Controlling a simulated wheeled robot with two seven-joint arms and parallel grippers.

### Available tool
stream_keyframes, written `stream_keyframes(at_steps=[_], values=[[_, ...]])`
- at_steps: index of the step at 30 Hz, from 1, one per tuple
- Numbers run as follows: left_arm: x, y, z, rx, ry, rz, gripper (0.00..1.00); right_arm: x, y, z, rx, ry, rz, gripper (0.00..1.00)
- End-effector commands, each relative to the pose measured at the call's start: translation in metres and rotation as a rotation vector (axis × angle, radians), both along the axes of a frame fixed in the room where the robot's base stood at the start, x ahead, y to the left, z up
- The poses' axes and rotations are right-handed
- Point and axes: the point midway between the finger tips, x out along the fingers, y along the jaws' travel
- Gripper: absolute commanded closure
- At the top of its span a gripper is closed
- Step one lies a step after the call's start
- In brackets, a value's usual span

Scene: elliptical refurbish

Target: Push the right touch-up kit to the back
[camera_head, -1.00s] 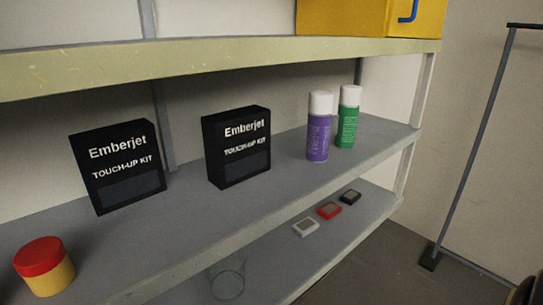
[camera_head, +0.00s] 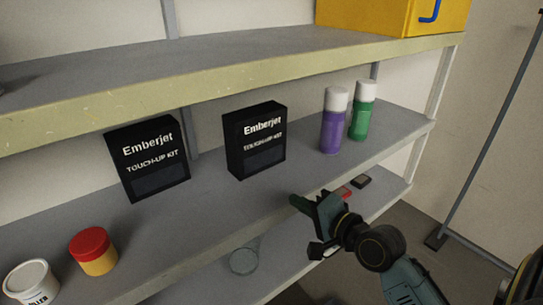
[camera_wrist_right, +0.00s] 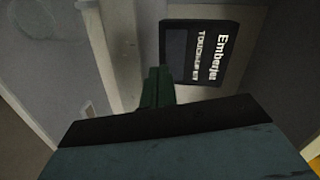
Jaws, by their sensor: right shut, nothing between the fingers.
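The right touch-up kit (camera_head: 255,142) is a black box with white "Emberjet" lettering, upright on the middle shelf. It also shows in the right wrist view (camera_wrist_right: 180,48), rotated on its side in the picture. The left touch-up kit (camera_head: 148,160) is a similar black box to its left on the same shelf. My right gripper (camera_head: 293,201) is shut and empty, near the front edge of the shelf, in front of and to the right of the right kit, apart from it. In the right wrist view its dark green fingers (camera_wrist_right: 157,88) point toward the kit. My left gripper is not in view.
A purple spray can (camera_head: 331,122) and a green spray can (camera_head: 362,112) stand right of the kits. A red-lidded yellow jar (camera_head: 94,251) and a white tub (camera_head: 31,282) stand at front left. A glass (camera_head: 244,258) is on the lower shelf. The upper shelf (camera_head: 240,75) overhangs.

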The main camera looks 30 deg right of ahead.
Motion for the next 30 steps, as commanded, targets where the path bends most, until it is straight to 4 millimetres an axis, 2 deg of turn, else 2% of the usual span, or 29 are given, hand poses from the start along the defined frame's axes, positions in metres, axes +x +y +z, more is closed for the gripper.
stream_keyframes(at_steps=[3,7,11,24,30], values=[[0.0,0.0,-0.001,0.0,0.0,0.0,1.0,0.007,-0.021,0.022,0.139,-0.087,-0.056,1.0],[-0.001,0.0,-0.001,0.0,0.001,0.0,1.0,0.013,-0.032,0.034,0.214,-0.134,-0.082,1.0],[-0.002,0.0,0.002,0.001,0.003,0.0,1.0,0.026,-0.032,0.036,0.224,-0.14,-0.085,1.0],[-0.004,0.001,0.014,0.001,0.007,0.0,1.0,0.111,-0.024,0.036,0.22,-0.137,-0.083,1.0],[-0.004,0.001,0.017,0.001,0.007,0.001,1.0,0.139,-0.022,0.035,0.216,-0.137,-0.083,1.0]])
